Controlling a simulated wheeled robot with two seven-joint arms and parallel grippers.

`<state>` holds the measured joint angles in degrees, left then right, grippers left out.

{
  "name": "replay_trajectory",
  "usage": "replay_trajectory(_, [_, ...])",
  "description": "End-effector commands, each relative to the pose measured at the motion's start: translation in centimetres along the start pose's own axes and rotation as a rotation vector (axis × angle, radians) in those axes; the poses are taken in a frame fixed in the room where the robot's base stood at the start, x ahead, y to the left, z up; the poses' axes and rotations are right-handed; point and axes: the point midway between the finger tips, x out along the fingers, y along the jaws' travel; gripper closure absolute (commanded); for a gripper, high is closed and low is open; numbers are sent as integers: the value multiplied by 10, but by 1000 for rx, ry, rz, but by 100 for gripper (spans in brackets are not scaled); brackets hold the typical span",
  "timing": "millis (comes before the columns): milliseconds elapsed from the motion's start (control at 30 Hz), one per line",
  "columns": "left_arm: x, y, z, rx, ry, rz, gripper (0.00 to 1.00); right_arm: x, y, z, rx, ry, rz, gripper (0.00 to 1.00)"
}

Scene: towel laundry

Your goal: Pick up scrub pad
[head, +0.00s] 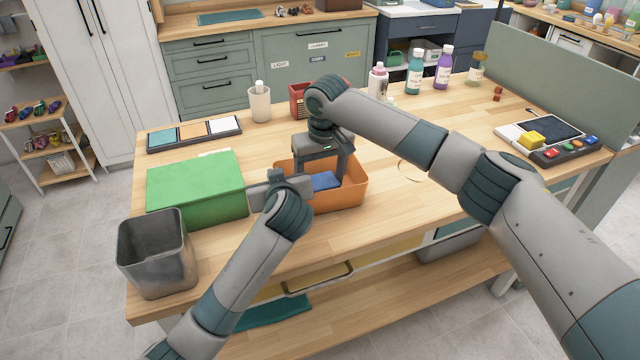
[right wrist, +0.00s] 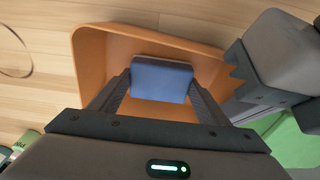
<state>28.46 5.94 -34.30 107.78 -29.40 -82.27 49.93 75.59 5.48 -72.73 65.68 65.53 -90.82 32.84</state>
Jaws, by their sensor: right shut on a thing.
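The scrub pad, a blue block (head: 325,181), is inside an orange bin (head: 350,197) on the wooden table. My right gripper (head: 322,172) reaches down into the bin from above and is shut on the pad. In the right wrist view the blue pad (right wrist: 160,79) sits between the two fingers, inside the orange bin (right wrist: 88,60). My left gripper (head: 268,186) is at the bin's left side, close to its rim. Its fingertips are partly hidden, so I cannot tell whether it is open or shut or touches the bin.
A green box (head: 195,185) and a grey metal bin (head: 156,255) stand left of the orange bin. A tray with coloured panels (head: 194,134), a beige cup (head: 260,104) and a red container (head: 298,100) stand behind. Bottles (head: 414,72) line the back. The table's right middle is mostly clear.

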Motion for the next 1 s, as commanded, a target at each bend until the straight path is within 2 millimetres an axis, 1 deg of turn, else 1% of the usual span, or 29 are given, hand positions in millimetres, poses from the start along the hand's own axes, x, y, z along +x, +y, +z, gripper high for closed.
replay_trajectory(167, [0,0,0,0,0,0,100,-25,-1,-4,-1,3,-1,53])
replay_trajectory(300, [0,0,0,0,0,0,100,-49,0,-8,0,3,-1,53])
replay_trajectory(500, [0,0,0,0,0,0,100,-77,-1,-12,-1,3,-1,53])
replay_trajectory(600, [0,0,0,0,0,0,100,-85,0,-13,-1,1,0,53])
replay_trajectory(700, [0,0,0,0,0,0,100,-88,0,-13,0,1,-1,53])
replay_trajectory(1000, [0,0,0,0,0,0,100,-89,0,-13,0,0,-1,53])
